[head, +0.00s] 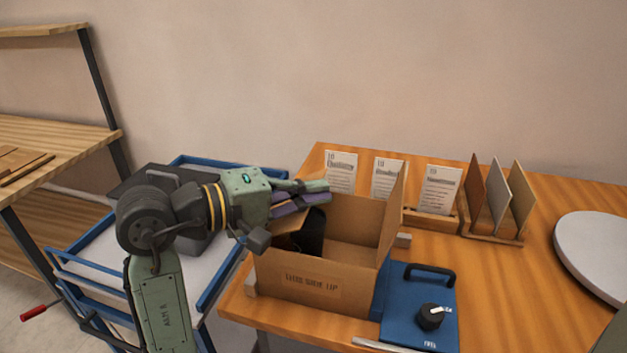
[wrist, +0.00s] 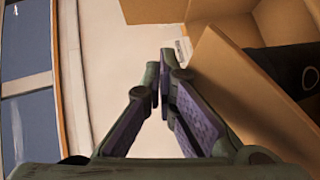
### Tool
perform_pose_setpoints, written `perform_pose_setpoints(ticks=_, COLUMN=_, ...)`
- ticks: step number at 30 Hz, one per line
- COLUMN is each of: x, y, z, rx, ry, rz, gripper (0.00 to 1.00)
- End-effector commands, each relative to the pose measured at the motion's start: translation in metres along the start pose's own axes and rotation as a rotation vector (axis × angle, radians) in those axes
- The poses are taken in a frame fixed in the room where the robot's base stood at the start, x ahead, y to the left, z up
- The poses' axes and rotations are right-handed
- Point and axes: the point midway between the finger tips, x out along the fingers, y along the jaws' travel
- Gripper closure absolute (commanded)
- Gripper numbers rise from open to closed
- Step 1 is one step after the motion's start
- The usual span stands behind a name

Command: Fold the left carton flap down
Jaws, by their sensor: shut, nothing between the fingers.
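The open brown cardboard carton (head: 300,283) stands on the orange wooden table. Its right flap (head: 393,222) stands up. The left flap (head: 287,241) is largely hidden behind my gripper in the head view. In the wrist view the left flap (wrist: 243,88) is a slanted panel just right of the fingers, between them and the carton's inside. My gripper (wrist: 160,82) is shut and empty, on the outer side of this flap. In the head view my gripper (head: 322,190) reaches over the carton's left side. I cannot tell whether it touches the flap. A black object (head: 314,236) is inside the carton.
A blue device (head: 418,305) with a handle and black knob sits right of the carton. Several white cards (head: 388,178) and a rack of upright plates (head: 497,205) stand behind. A grey disc (head: 598,255) lies at the far right. A blue cart (head: 75,268) stands left.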

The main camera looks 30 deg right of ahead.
Motion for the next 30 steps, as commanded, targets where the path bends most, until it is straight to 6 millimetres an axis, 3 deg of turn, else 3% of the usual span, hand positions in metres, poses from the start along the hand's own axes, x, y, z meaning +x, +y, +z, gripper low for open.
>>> perform_pose_setpoints(ticks=20, x=0.006, y=-0.015, z=0.005, rx=-0.002, ry=-0.002, rz=0.000, gripper=1.00)
perform_pose_setpoints(ticks=30, x=0.010, y=-0.025, z=0.010, rx=0.085, ry=-0.001, rz=-0.084, gripper=1.00)
